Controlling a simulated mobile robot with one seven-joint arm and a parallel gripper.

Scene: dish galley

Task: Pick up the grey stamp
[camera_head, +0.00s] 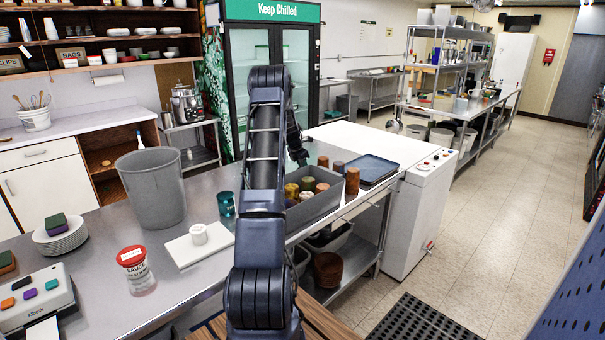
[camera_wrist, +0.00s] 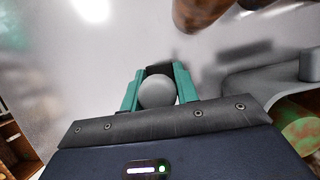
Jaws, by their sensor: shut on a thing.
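The grey stamp (camera_wrist: 157,93) shows in the wrist view as a smooth, rounded grey top. My gripper (camera_wrist: 157,82) is shut on it, with one green finger on each side. The stamp's lower part is hidden, and I cannot tell whether its base touches the steel counter (camera_wrist: 60,75). In the head view my arm reaches over the counter, and its end is beyond the grey bin. I cannot make out the stamp in that view.
A grey bin (camera_head: 318,207) with several cups stands close to my arm, and its rim (camera_wrist: 265,75) shows in the wrist view. Brown cups (camera_head: 352,181) and a blue tray (camera_head: 372,168) are nearby. A tall grey bucket (camera_head: 152,190) stands left.

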